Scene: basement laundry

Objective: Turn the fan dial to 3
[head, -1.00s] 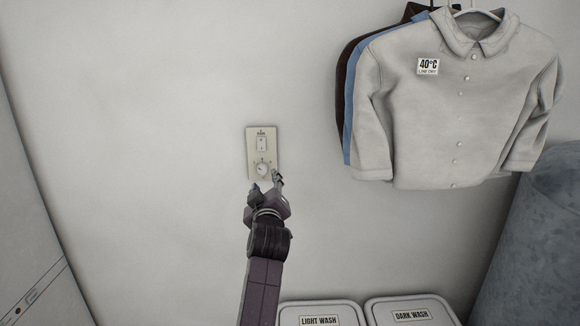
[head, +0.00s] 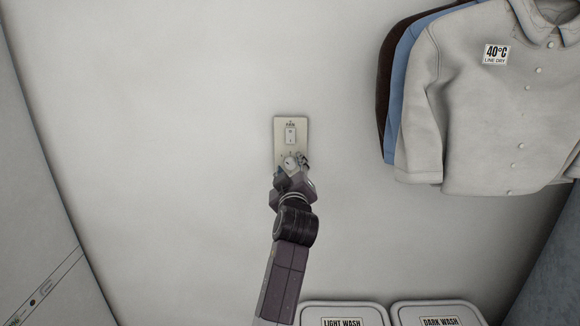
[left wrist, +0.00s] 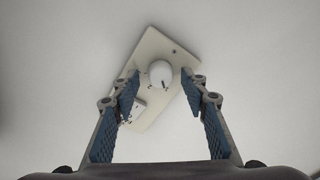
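The fan dial (head: 290,162) is a round white knob on the lower part of a cream wall plate (head: 280,130). A white rocker switch (head: 291,136) sits above it. In the left wrist view the dial (left wrist: 160,72) shows with a small dark mark on its edge; the setting it points to is too small to read. My left gripper (head: 291,170) is at the lower part of the plate and partly covers the dial's surroundings. In the left wrist view its blue-padded fingers (left wrist: 160,79) are apart, one on each side of the dial; I cannot tell whether they touch it. My right gripper is not in view.
Shirts (head: 470,100) hang on the wall to the right, with a 40°C tag. Bins labelled light wash (head: 343,312) and dark wash (head: 440,312) stand below. A pale cabinet or appliance (head: 30,200) is at the left. The wall around the plate is clear.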

